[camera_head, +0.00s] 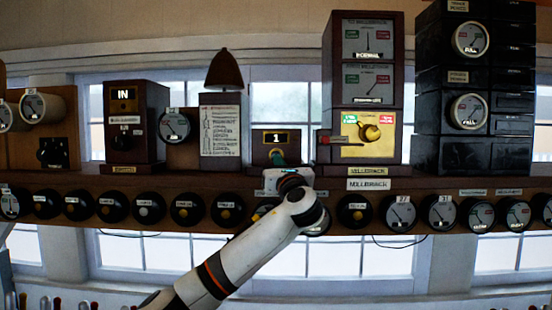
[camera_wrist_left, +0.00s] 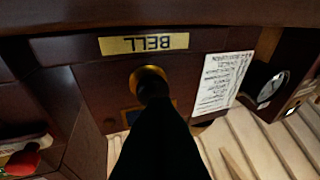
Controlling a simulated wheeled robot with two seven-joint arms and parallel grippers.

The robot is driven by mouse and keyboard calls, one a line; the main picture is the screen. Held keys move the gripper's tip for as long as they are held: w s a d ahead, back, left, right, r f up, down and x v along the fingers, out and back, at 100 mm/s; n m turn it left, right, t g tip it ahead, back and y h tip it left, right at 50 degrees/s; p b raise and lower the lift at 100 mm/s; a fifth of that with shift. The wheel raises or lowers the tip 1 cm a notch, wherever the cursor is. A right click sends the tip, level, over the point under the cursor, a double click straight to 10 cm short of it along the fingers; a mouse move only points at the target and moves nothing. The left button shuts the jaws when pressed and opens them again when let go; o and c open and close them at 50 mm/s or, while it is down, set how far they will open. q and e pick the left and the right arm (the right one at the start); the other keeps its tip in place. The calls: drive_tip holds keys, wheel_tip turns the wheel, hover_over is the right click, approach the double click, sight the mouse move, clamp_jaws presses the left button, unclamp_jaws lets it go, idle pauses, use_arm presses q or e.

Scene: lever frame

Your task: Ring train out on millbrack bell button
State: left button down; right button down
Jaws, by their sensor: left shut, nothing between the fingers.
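The bell button (camera_wrist_left: 141,72) shows in the left wrist view as a round brass piece on a dark wooden box, next to an upside-down brass BELL plate (camera_wrist_left: 144,44). In the head view that small box (camera_head: 258,148) has a "1" window and stands left of the tall Millbrack instrument (camera_head: 341,90). My left gripper (camera_head: 278,160) is at the front of the box, its shut dark fingers (camera_wrist_left: 152,88) pointing at the button and covering part of it. I cannot tell whether they touch or press it. My right gripper is not in view.
A MILLBRACK label (camera_head: 368,184) is on the shelf edge (camera_head: 400,182). A written card (camera_head: 220,131) and a dome-shaped bell (camera_head: 224,70) are left of the box. A brass knob (camera_head: 370,132) sits on the tall instrument. Several round dials line the shelf front below.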

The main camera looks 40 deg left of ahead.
use_arm(q)
drive_tip(key=shift+w, duration=0.1)
idle(0.3)
drive_tip(key=shift+p, duration=0.35)
idle(0.7)
drive_tip(key=shift+p, duration=0.4)
idle(0.7)
drive_tip(key=shift+r, duration=0.1)
idle(2.9)
